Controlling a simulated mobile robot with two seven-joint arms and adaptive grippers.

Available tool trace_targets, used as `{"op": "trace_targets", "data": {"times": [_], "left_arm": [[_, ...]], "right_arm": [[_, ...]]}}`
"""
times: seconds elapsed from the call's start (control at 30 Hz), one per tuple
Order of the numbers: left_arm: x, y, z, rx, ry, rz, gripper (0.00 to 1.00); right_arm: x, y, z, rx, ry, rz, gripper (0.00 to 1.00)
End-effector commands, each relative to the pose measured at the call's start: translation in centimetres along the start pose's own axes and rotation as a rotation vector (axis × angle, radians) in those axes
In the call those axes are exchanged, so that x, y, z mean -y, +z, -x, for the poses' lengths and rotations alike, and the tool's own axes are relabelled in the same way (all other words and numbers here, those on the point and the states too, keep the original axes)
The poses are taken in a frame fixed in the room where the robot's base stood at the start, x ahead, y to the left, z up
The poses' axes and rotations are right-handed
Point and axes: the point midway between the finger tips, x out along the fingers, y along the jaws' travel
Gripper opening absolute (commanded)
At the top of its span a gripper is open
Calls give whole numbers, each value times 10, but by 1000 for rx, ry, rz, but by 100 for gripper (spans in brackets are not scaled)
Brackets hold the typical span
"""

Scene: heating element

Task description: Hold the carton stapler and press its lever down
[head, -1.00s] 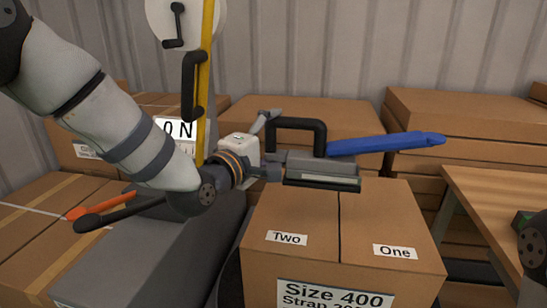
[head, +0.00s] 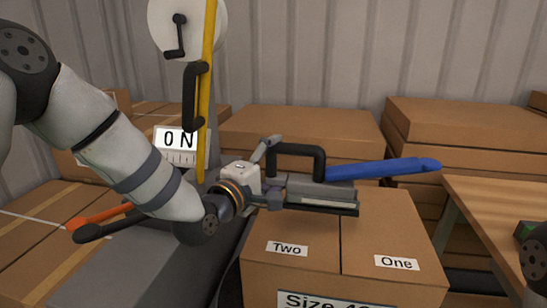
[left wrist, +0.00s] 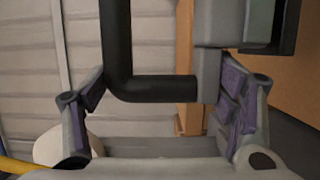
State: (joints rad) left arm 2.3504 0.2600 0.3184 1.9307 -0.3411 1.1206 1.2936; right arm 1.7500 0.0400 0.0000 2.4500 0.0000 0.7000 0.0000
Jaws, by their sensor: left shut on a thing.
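The carton stapler has a grey body (head: 315,192), a black loop handle (head: 303,148) and a long blue lever (head: 385,170) sticking out to the right, tilted slightly up. My left gripper (head: 272,172) is shut on the stapler at its left end. In the left wrist view the black handle (left wrist: 118,50) passes between the fingers, and the right finger is against the grey body (left wrist: 208,60). The stapler is over the top of the carton (head: 345,255) labelled Two and One; I cannot tell whether it touches. My right gripper is out of view.
A strap reel with a crank (head: 185,25) and a yellow bar (head: 207,90) stand behind my left arm. An orange-and-black lever (head: 100,222) lies at the left. Stacked boxes (head: 300,120) fill the back. A wooden table (head: 500,210) stands at the right.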

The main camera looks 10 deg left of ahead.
Motion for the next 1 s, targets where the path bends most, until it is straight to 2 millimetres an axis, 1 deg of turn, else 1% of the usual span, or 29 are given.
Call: {"op": "trace_targets", "data": {"times": [0.03,0.07,1.0], "left_arm": [[-3,0,0,-1,11,2,17],[-1,0,0,-1,12,2,17],[50,0,-1,-1,13,2,17]], "right_arm": [[0,-1,1,-3,0,0,40],[0,-1,1,-3,0,0,40],[0,-1,1,-3,0,0,40]]}}
